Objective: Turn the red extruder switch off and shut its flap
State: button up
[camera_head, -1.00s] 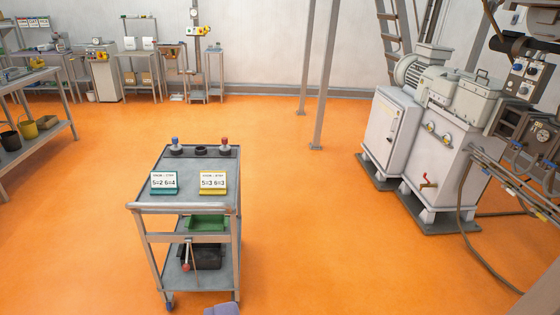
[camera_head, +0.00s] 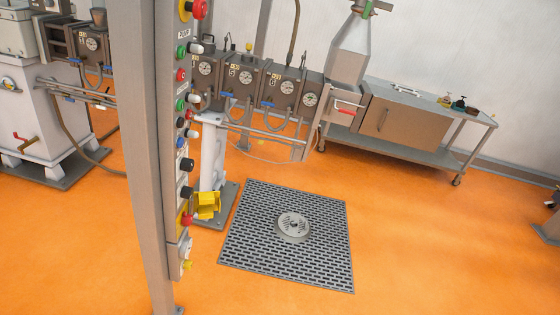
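A narrow control panel (camera_head: 176,130) on a post stands left of the middle, seen almost edge-on. Low on it a red switch knob (camera_head: 187,220) sits on a yellow plate. A yellow flap (camera_head: 208,205) sticks out to the right beside this knob and looks open. I take these for the extruder switch and its flap; no label there is readable. Which way the knob is turned cannot be told at this angle. My gripper is not in view.
Other coloured buttons (camera_head: 181,75) and a red emergency button (camera_head: 199,9) line the panel. Behind it runs the extruder barrel (camera_head: 240,78) with gauges. A floor grate (camera_head: 322,255) with a round metal part (camera_head: 292,227) lies to the right. A bench (camera_head: 405,120) stands behind; orange floor is clear at front right.

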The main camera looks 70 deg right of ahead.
aim_at(187, 219)
jog(key=i+l, duration=0.15)
jog(key=i, duration=0.3)
jog(key=i+l, duration=0.1)
jog(key=i, duration=0.35)
jog(key=i+l, duration=0.15)
jog(key=i, duration=0.25)
jog(key=i+j+u, duration=0.15)
jog(key=i, duration=1.05)
jog(key=i+l+z, duration=0.25)
jog(key=i+z, duration=0.2)
jog(key=i, duration=0.15)
jog(key=i+z, duration=0.4)
jog(key=i, duration=0.25)
jog(key=i+j+z, duration=0.2)
jog(key=i+z, duration=0.25)
jog(key=i, duration=0.15)
jog(key=i+z, duration=0.4)
jog(key=i+j+z, duration=0.1)
jog(key=i+z, duration=0.3)
jog(key=i+j+z, duration=0.15)
jog(key=z, duration=0.2)
jog(key=i+j+z, duration=0.4)
jog(key=l+z, duration=0.1)
jog(key=z, duration=3.7)
jog(key=i+l+z, duration=0.2)
jog(key=i, duration=0.85)
jog(key=i+l+z, duration=0.2)
jog(key=i, duration=0.85)
jog(key=j, duration=0.1)
